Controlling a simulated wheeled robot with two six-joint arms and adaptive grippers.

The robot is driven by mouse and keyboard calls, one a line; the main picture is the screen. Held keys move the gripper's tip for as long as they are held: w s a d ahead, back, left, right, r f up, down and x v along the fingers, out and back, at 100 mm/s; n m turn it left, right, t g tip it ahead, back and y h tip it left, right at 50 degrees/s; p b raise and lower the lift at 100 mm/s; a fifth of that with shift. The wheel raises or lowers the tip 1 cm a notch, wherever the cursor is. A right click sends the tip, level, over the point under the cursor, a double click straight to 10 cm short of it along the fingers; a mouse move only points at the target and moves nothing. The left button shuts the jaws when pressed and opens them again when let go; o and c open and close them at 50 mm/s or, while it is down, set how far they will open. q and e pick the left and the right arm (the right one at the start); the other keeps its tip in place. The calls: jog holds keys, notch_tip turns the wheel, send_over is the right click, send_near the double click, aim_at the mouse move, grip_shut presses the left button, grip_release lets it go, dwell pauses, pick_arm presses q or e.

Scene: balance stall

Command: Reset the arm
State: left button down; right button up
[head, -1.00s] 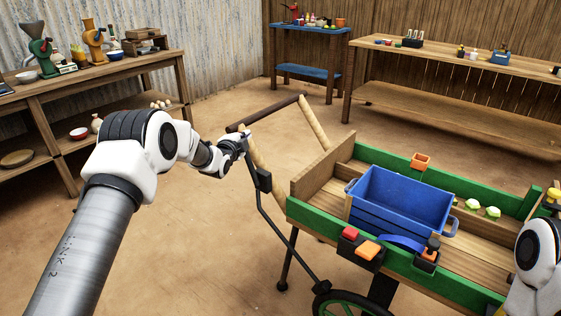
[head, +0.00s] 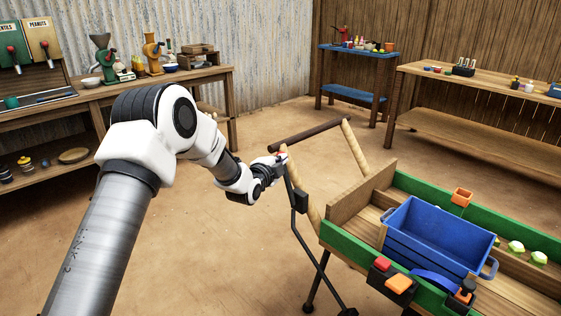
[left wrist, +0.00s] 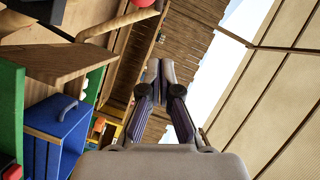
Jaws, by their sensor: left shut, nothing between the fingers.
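My left gripper (head: 280,158) is in the middle of the head view, by the near end of the cart's handle bar (head: 305,137). In the head view it overlaps the handle end and a dark lever; I cannot tell whether it touches them. In the left wrist view the two fingers (left wrist: 166,70) come together at the tips with nothing between them. The wooden cart with green side boards (head: 343,248) stands at the right. My right gripper is in neither view.
Wooden tables (head: 490,92) and a blue table (head: 352,97) line the walls. The dirt floor between them is clear.

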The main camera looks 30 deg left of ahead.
pick_arm(q)
jog(key=s+d+f+g+h, duration=0.1)
jog(key=s+d+f+g, duration=0.35)
jog(key=s+f, duration=0.85)
jog(key=s+d+f+g, duration=0.4)
jog(key=s+d+f, duration=0.3)
jog(key=f, duration=0.9)
jog(key=s+f+n+g, duration=0.35)
jog(key=s+n, duration=0.35)
jog(key=s, duration=0.9)
jog(key=s+f+n+g, duration=0.2)
jog(key=s+n+g, duration=0.35)
jog(key=s, duration=1.05)
notch_tip(320, 180, up, 13)
jog(key=n+t+p, duration=0.1)
jog(key=p, duration=1.2)
jog(key=shift+d+n, duration=0.35)
jog(key=shift+d, duration=0.1)
